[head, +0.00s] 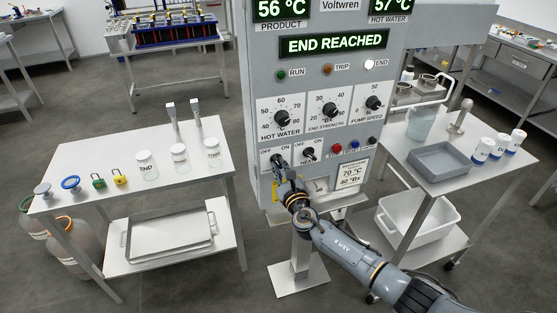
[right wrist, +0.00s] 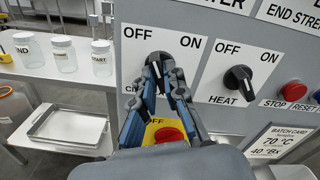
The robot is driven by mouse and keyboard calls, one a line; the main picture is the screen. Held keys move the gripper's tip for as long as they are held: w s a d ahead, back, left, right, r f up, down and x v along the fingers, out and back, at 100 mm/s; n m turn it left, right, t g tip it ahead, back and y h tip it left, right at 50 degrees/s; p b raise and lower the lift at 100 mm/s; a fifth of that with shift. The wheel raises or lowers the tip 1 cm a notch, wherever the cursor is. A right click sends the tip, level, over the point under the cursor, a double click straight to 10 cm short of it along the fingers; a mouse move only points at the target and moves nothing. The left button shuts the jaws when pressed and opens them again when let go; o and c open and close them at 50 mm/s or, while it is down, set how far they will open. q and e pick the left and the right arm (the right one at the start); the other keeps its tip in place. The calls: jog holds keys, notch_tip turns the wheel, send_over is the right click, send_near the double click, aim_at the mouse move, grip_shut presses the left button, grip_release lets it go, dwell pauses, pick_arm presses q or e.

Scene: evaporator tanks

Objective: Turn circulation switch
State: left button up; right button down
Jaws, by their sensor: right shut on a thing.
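The circulation switch (right wrist: 155,62) is a black rotary knob on a white plate marked OFF at left and ON at right, low on the grey control panel (head: 252,100). Its name label is mostly hidden by my fingers. My right gripper (right wrist: 157,76) is shut on this knob, one finger on each side. In the head view the right gripper (head: 279,164) reaches the panel's lower left and covers most of the knob. I cannot tell exactly where the knob points. My left gripper is not in view.
The black HEAT knob (right wrist: 238,78) is just right of the held switch. The red STOP button (right wrist: 293,91) is farther right. Side tables with jars (head: 147,165) and a grey tray (head: 440,160) flank the panel. The display reads END REACHED.

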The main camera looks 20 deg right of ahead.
jog(key=shift+r+n+p, duration=0.1)
jog(key=shift+n+p, duration=0.3)
jog(key=shift+n, duration=0.7)
jog(key=shift+n+p, duration=0.6)
jog(key=shift+n, duration=0.1)
jog(key=c, duration=1.3)
grip_release()
